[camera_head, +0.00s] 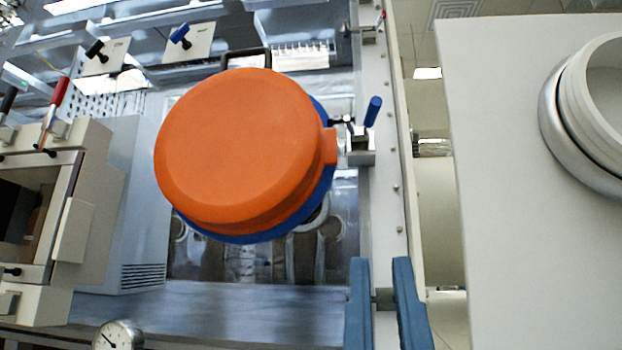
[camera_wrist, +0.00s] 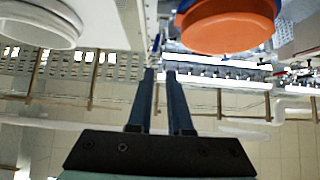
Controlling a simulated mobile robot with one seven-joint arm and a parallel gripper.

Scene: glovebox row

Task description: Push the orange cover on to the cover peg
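The round orange cover (camera_head: 245,150) sits in the middle of the head view, with a blue ring (camera_head: 325,185) showing behind its right and lower edge. An orange tab juts from its right side toward a small metal block with a blue lever (camera_head: 372,112). In the wrist view the orange cover (camera_wrist: 228,30) is at the upper right. My gripper (camera_head: 381,262) shows as two blue fingers below and right of the cover, apart from it. In the wrist view my gripper (camera_wrist: 160,70) has a gap between its fingers and nothing in it. I cannot make out a cover peg.
A white panel with a round port (camera_head: 600,110) stands at the right. An upright metal frame post (camera_head: 385,190) runs beside the cover. A beige box with a red-handled lever (camera_head: 56,100) is at the left, and a round gauge (camera_head: 118,336) at the bottom.

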